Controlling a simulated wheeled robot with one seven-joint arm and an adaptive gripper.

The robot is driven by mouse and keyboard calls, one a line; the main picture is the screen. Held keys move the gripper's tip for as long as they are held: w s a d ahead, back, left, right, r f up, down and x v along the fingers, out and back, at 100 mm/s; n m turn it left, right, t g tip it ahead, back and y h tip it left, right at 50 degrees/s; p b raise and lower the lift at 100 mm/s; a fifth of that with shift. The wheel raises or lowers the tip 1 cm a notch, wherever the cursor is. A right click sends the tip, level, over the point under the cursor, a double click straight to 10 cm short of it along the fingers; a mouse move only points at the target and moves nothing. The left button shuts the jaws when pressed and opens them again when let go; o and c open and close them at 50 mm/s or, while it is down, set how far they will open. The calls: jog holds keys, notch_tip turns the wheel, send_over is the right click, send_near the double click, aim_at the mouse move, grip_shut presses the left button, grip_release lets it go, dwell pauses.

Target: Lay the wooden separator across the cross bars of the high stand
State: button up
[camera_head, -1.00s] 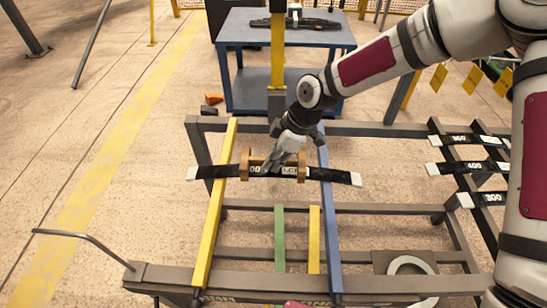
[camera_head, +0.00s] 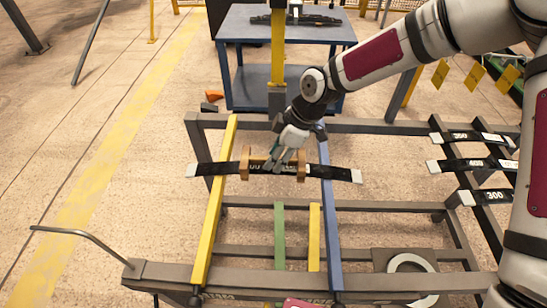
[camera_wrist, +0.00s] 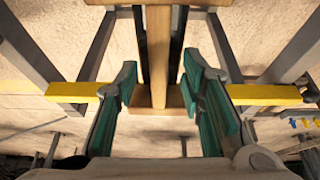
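The wooden separator (camera_head: 245,163), a light-brown bar with a crosspiece at each end, lies along a black strip with pale tips (camera_head: 340,175). The strip spans the yellow bar (camera_head: 214,200) and blue bar (camera_head: 329,210) of the dark metal stand (camera_head: 390,128). The separator's end pieces show between these two bars. My gripper (camera_head: 279,165) is down at its middle. In the wrist view the gripper's green-padded fingers (camera_wrist: 158,80) stand on either side of the separator's bar (camera_wrist: 157,60), with a narrow gap on each side. Whether it touches the cross bars is unclear.
A rack at the right holds several dark strips with number labels (camera_head: 470,165). A blue table (camera_head: 245,22) with a dark part on it stands behind. A yellow upright (camera_head: 278,45) rises behind the gripper. Green (camera_head: 280,235) and shorter yellow (camera_head: 314,235) bars lie lower in the stand.

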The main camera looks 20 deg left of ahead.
jog(key=s+v, duration=0.1)
jog(key=v, duration=0.9)
jog(key=shift+w+r, duration=0.3)
jog(key=shift+w, duration=0.2)
jog(key=shift+d, duration=0.15)
jog(key=s+d+r+m+t+h, duration=0.1)
jog(key=s+d+r+m+h, duration=0.2)
jog(key=d, duration=0.4)
jog(key=s+d+r+m+t+h+p, duration=0.1)
jog(key=s+d+r+m, duration=0.3)
jog(key=d, duration=0.3)
jog(key=s+d+r+m+t+h, duration=0.1)
jog(key=s+d+r+m, duration=0.15)
jog(key=d+r, duration=0.3)
jog(key=s+d+r+m+t, duration=0.1)
jog(key=s+d+r+m, duration=0.2)
jog(key=s+d+m, duration=0.2)
jog(key=s+d+r+m+t+p, duration=0.1)
jog(key=s+d+r+m, duration=0.2)
jog(key=s, duration=0.6)
jog(key=d+m, duration=0.2)
jog(key=m, duration=0.1)
jog(key=shift+s+y, duration=0.3)
